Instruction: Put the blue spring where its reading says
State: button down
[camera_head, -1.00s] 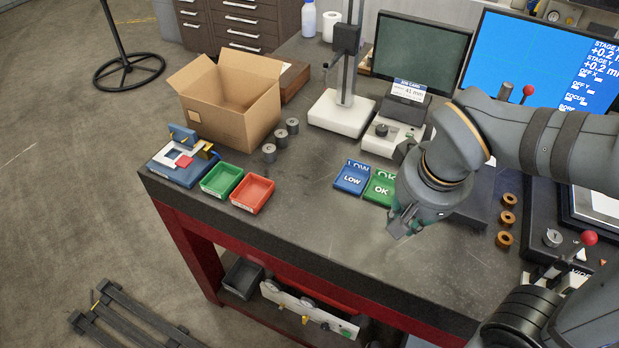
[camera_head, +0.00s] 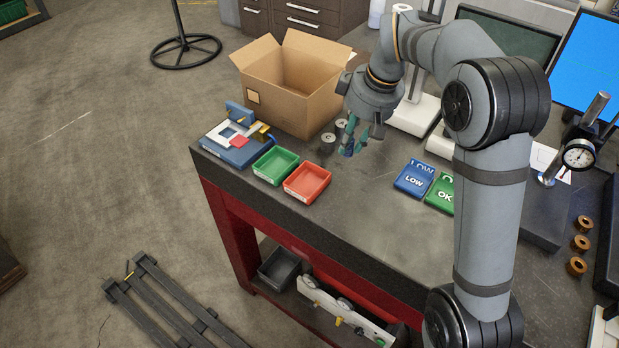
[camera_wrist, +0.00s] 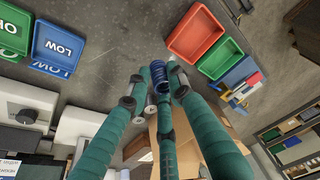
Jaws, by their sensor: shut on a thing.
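My gripper (camera_head: 352,133) is shut on the blue spring (camera_wrist: 158,77), holding it above the bench just in front of the cardboard box. In the head view the spring (camera_head: 346,150) is small and partly covered by the fingers. The blue tray marked LOW (camera_head: 413,179) and the green tray marked OK (camera_head: 440,193) stand to the right of my gripper. Both show at the upper left of the wrist view, LOW (camera_wrist: 58,48) and OK (camera_wrist: 14,28). A green bin (camera_head: 275,166) and a red bin (camera_head: 307,182) stand to the left. No reading is legible now.
The open cardboard box (camera_head: 290,85) stands behind the bins. Grey cylinders (camera_head: 327,144) stand beside it, close to my gripper. A blue fixture (camera_head: 232,140) is at the bench's left corner. Brown rings (camera_head: 581,243) lie at the right. The bench front is clear.

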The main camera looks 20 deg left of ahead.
jog(key=s+a+f, duration=0.1)
jog(key=a, duration=0.2)
jog(key=s+a+f, duration=0.1)
jog(key=a+f, duration=0.1)
jog(key=s+a+f+p, duration=0.1)
jog(key=a+f, duration=0.1)
jog(key=a, duration=0.1)
jog(key=shift+s+a+f, duration=0.15)
jog(key=shift+a+f, duration=0.1)
jog(key=shift+a, duration=0.1)
jog(key=shift+f+p, duration=0.4)
jog(key=shift+f, duration=1.65)
jog(key=shift+f+b, duration=0.2)
jog(key=shift+b, duration=0.1)
jog(key=c, duration=1.8)
grip_release()
jog(key=shift+r, duration=0.1)
jog(key=shift+r, duration=0.55)
jog(key=v, duration=1.1)
jog(key=shift+s+r, duration=0.1)
